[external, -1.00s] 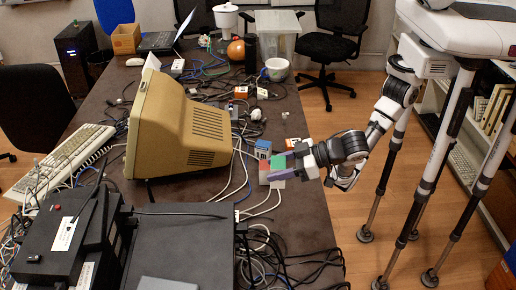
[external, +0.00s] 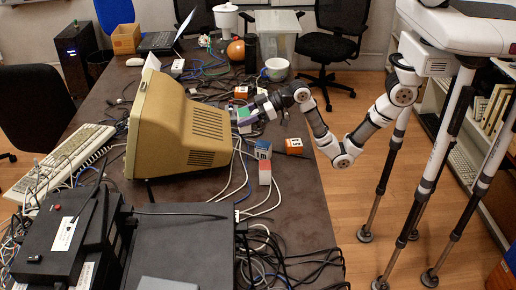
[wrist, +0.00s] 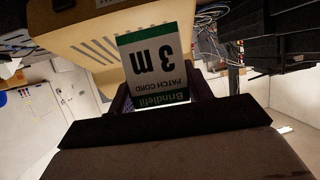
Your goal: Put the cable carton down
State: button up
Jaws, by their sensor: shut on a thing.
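The cable carton shows in the wrist view (wrist: 152,62) as a white box with a green band, reading "Brindlefit PATCH CORD 3 m" upside down in the picture. My gripper (wrist: 160,92) is shut on it, with a dark finger on each side. In the external view the carton (external: 242,113) is a small green patch in my gripper (external: 245,116), beside the right side of the beige monitor (external: 185,125). Its lower part is hard to make out there, and I cannot tell whether it touches the table.
A blue-grey box (external: 263,149), a red-and-white box (external: 264,173) and an orange box (external: 294,146) stand on the dark table (external: 300,205) nearer the front. Loose cables (external: 238,185) run around them. A white pot (external: 277,68) and another orange box (external: 240,91) are farther back.

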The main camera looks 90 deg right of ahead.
jog(key=s+d+r+n+y+b, duration=0.1)
jog(key=s+d, duration=0.1)
jog(key=d, duration=0.3)
jog(key=s+d+r+n+g+y, duration=0.1)
jog(key=s+d+r, duration=0.1)
jog(key=d, duration=0.4)
jog(key=s+d+r+n+y+b, duration=0.1)
jog(key=s+d, duration=0.2)
jog(key=d, duration=0.2)
jog(key=f, duration=0.9)
jog(key=f+p, duration=0.1)
jog(key=f, duration=0.9)
jog(key=shift+w+d, duration=0.15)
jog(key=shift+d, duration=0.05)
jog(key=shift+y, duration=0.3)
jog(key=shift+f, duration=0.2)
jog(key=o, duration=1.1)
jog(key=shift+c, duration=0.2)
jog(key=shift+r, duration=0.1)
